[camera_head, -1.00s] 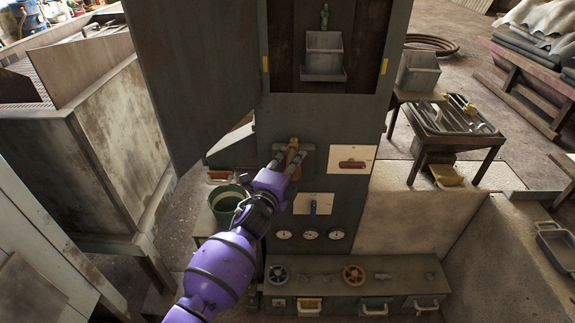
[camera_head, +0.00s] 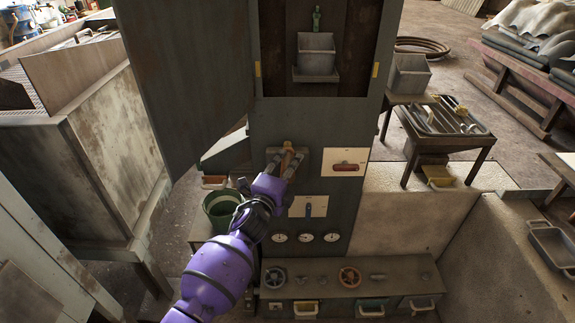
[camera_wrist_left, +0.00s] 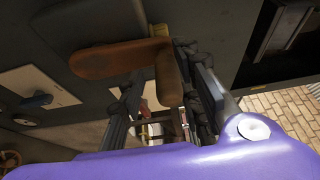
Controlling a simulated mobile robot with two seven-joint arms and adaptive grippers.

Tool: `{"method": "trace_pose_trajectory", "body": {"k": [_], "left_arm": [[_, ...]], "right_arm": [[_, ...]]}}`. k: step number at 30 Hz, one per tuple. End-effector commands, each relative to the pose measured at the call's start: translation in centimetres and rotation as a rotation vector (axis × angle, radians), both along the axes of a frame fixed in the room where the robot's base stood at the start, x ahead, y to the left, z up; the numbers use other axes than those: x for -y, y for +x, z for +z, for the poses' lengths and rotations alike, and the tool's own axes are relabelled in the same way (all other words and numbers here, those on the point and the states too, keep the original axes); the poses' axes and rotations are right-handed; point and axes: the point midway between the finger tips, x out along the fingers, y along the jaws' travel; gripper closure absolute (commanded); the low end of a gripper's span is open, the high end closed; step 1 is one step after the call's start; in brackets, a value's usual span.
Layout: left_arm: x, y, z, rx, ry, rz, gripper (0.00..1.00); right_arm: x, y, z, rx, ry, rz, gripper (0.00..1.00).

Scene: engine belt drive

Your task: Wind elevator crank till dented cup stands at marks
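The dented cup (camera_head: 316,52), a grey bucket, stands upright on a small ledge in the tall cabinet's dark opening. Yellow marks (camera_head: 258,69) and (camera_head: 375,70) flank the opening, near the height of the cup's lower part. The wooden crank (camera_head: 287,157) is on the cabinet front below. My left gripper (camera_head: 284,163) is at it, fingers spread on either side of the wood. In the left wrist view, one brown crank piece (camera_wrist_left: 115,59) runs sideways and another (camera_wrist_left: 168,82) lies between the open fingers (camera_wrist_left: 168,95); contact is unclear. My right gripper is out of view.
An open cabinet door (camera_head: 185,80) hangs at left above my arm. A red-handled switch (camera_head: 346,167) and a blue lever (camera_head: 309,209) are right of the crank. A green bucket (camera_head: 222,208) stands at left. A bench with handwheels (camera_head: 350,277) lies below.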

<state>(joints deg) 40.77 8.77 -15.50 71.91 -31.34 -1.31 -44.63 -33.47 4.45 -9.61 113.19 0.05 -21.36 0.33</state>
Motion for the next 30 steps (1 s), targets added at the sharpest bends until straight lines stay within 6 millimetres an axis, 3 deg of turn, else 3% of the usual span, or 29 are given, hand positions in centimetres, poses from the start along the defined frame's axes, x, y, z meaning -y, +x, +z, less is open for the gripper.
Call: {"method": "trace_pose_trajectory", "body": {"k": [7,11,24,30], "left_arm": [[-0.1,0.0,0.3,0.003,0.000,0.001,0.68],[-0.7,-1.0,0.2,0.004,0.001,0.003,0.68],[-3.8,-9.1,0.2,0.002,0.000,-0.001,0.68],[-4.4,-10.9,0.2,0.002,0.000,-0.001,0.68]], "right_arm": [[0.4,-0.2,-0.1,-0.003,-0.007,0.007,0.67],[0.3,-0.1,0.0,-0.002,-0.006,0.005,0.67],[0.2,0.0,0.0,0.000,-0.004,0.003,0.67],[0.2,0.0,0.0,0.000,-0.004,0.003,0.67]]}}
